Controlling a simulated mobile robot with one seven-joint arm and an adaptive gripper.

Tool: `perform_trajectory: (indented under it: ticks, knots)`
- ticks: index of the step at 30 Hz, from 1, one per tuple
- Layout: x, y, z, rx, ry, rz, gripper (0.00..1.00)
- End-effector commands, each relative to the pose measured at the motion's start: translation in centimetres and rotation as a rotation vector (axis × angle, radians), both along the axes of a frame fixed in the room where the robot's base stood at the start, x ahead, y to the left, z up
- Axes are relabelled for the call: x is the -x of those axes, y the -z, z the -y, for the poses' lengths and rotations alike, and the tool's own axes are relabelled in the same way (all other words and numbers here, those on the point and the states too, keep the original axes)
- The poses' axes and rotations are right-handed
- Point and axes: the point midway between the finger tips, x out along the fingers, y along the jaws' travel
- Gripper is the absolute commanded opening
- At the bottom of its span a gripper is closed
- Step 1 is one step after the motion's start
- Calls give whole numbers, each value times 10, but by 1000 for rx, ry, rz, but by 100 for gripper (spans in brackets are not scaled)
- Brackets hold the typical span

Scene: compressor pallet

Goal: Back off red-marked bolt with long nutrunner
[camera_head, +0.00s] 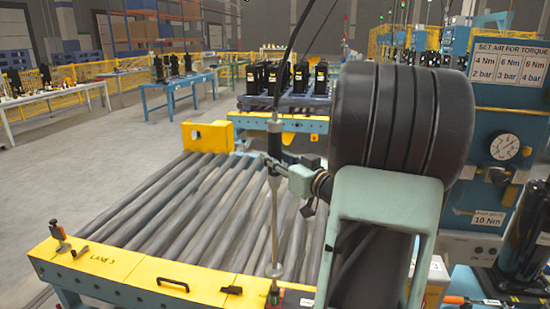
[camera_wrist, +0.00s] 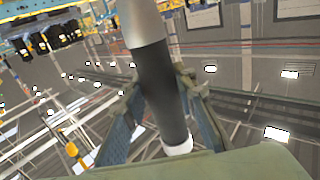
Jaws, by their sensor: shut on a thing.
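The long nutrunner (camera_head: 274,220) stands upright in the head view, with a dark upper body, a thin long shaft and a round collar low down. A dark hose runs up from its top. My gripper (camera_head: 271,163) is shut on its upper part. In the wrist view the nutrunner's dark grip (camera_wrist: 160,85) lies between the two fingers of my gripper (camera_wrist: 163,108). The tool's lower end is near the front yellow beam, by small green and red parts; I cannot tell whether it touches anything. I cannot make out a red-marked bolt.
The roller conveyor (camera_head: 185,205) is bare where visible; my arm hides its right part. Its front yellow beam (camera_head: 150,272) carries a small orange-and-black tool (camera_head: 59,233) and a black handle (camera_head: 173,284). Black compressors (camera_head: 300,77) stand behind. A blue torque panel (camera_head: 500,130) is at right.

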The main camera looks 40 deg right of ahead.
Motion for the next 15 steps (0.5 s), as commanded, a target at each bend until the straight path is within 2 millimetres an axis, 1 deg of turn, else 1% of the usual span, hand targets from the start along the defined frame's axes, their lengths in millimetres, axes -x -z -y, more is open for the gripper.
perform_trajectory:
  ticks: [15]
  knots:
    - [-1,6,-1,3,-2,6,0]
